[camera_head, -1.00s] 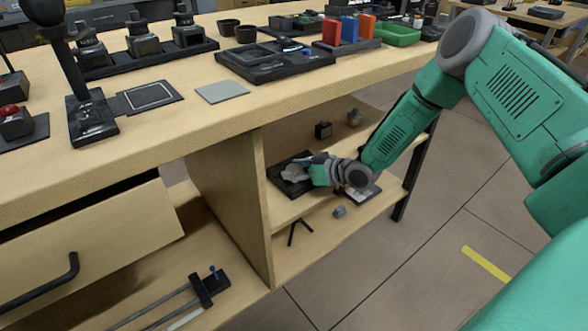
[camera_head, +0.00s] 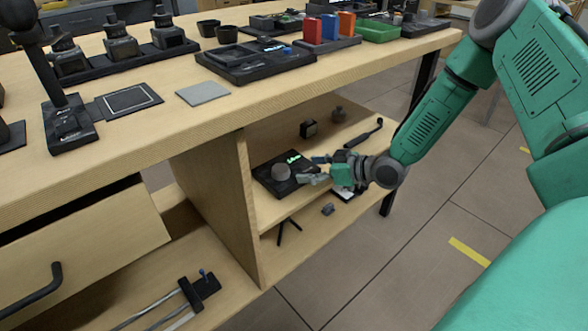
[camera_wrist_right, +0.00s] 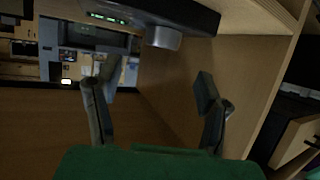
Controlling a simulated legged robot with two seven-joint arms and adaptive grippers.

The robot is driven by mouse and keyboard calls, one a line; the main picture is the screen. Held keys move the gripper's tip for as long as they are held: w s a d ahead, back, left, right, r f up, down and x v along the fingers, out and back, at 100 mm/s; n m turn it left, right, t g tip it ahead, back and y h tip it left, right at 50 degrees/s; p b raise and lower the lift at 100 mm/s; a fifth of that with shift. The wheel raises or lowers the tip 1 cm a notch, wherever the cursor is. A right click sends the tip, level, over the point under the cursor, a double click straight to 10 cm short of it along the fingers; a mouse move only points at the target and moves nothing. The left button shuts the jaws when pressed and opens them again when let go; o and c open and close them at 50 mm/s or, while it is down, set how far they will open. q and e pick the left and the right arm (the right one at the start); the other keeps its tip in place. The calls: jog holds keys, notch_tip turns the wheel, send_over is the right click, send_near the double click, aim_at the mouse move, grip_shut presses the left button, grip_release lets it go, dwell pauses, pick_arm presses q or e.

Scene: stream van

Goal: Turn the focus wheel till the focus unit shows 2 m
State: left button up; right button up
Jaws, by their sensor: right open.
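The focus unit (camera_head: 266,183) is a flat black box on the upper shelf under the bench. Its grey round focus wheel (camera_head: 281,172) is at the front left of its top, and a green lit display (camera_head: 294,157) is behind it. The display's text is too small to read. My right gripper (camera_head: 309,169) is open and empty, just right of the wheel and apart from it. In the right wrist view the wheel (camera_wrist_right: 163,38) and the unit (camera_wrist_right: 190,13) appear at the top, beyond the open fingers (camera_wrist_right: 148,88). My left gripper is out of view.
A wooden side panel (camera_head: 218,205) closes the shelf on the left, and the bench top lies above. A small stand (camera_head: 289,229) is lower down.

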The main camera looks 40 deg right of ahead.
jog(key=shift+v, duration=1.1)
jog(key=s+a+f+m+g+h, duration=0.25)
jog(key=s+a+f+g, duration=0.35)
jog(key=s+a+f, duration=0.55)
jog(key=s+a+f+m+g+h, duration=0.25)
jog(key=s+g, duration=0.25)
jog(key=s, duration=1.2)
notch_tip(320, 180, up, 11)
jog(key=s+p, duration=0.1)
jog(key=p, duration=1.1)
jog(key=shift+r+n+g+h, duration=0.15)
jog(key=shift+n+g+h, duration=0.15)
